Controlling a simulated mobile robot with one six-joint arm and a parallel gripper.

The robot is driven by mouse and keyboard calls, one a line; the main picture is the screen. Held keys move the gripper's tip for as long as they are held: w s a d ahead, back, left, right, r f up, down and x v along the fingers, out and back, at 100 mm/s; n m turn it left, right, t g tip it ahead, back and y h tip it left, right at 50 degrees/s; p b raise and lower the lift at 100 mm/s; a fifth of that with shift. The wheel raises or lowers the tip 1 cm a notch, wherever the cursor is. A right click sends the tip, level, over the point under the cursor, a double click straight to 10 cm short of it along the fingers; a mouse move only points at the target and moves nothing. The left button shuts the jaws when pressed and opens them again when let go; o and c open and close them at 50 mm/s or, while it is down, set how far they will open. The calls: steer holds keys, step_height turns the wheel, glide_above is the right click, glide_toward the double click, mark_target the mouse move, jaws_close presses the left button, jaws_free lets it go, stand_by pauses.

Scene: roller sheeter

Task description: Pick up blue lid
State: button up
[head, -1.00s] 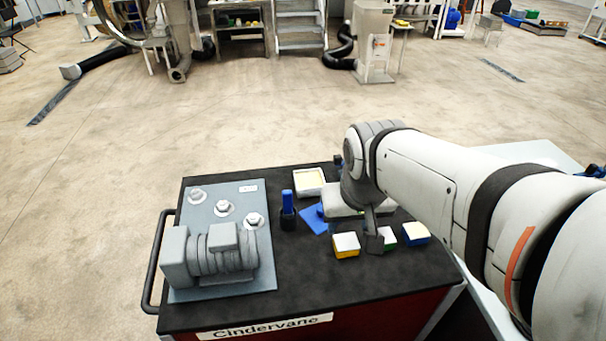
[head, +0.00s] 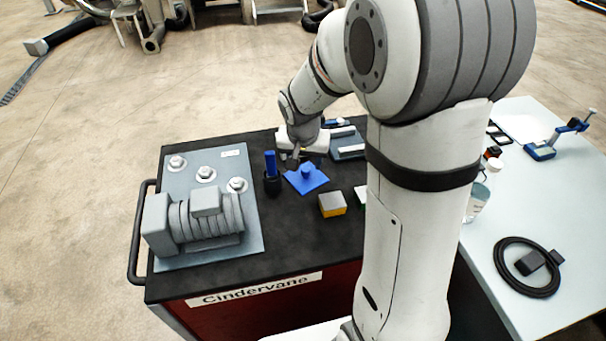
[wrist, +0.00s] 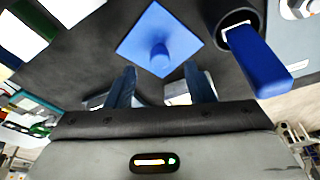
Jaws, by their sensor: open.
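The blue lid (head: 306,179) is a flat square with a round knob in its middle. It lies on the black top of the cart (head: 215,288). In the wrist view the lid (wrist: 146,32) is ahead of my fingertips, with its knob roughly in line with the gap between them. My gripper (head: 294,158) is just behind the lid in the head view, apart from it. In the wrist view my gripper (wrist: 160,85) has its two fingers spread, with nothing between them.
A blue-handled item stands in a black holder (head: 272,184) just left of the lid. A yellow-sided box (head: 332,204) is in front of the lid. A grey plate with a motor-like unit (head: 195,223) fills the left. A pale table (head: 510,215) with a coiled cable (head: 528,267) is at right.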

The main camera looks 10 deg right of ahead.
mark_target(306, 170)
steer(key=x, duration=0.4)
steer(key=shift+f+p, duration=0.2)
steer(key=shift+p, duration=0.1)
jaws_close()
